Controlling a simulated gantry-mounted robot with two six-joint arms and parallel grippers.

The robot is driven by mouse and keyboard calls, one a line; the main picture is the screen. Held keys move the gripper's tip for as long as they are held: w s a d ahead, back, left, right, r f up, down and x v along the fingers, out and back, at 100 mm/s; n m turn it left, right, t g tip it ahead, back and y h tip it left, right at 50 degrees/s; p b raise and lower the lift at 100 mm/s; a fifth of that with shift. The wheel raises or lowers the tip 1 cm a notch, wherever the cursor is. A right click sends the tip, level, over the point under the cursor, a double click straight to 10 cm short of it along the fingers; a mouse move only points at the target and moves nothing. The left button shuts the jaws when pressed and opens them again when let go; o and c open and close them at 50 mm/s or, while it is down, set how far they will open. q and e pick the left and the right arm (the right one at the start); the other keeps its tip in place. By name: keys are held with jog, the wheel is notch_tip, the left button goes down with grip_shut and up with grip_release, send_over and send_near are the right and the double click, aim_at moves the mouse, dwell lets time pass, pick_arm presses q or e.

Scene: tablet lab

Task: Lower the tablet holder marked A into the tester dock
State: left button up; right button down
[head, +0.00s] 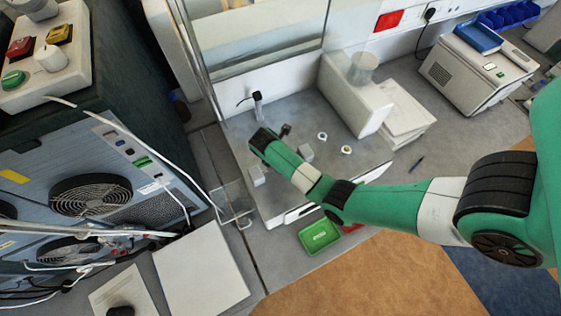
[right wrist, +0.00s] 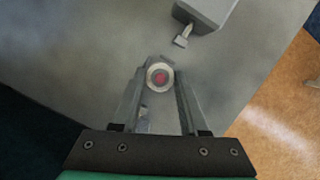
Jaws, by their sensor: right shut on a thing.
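In the right wrist view my right gripper (right wrist: 160,82) is shut on a small round holder (right wrist: 160,77) with a pale rim and a red centre. No letter A is readable on it. Beyond the fingertips, a grey block (right wrist: 208,10) with a short metal piece (right wrist: 183,38) stands apart from the holder; I cannot tell whether it is the tester dock. In the head view my right arm reaches over the bench, and its wrist hides the fingers and the held holder. Two similar round holders (head: 322,136) (head: 346,150) sit on the bench. My left gripper is out of view.
A white box (head: 355,95) and a clear screen (head: 270,60) stand behind the bench area. A green tray (head: 319,236) lies at the front edge. A small grey block (head: 306,152) is close beside my wrist. Equipment with fans (head: 90,195) fills the left.

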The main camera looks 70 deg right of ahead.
jog(key=shift+f, duration=0.55)
dwell(1.4)
jog(key=shift+c, duration=1.8)
grip_release()
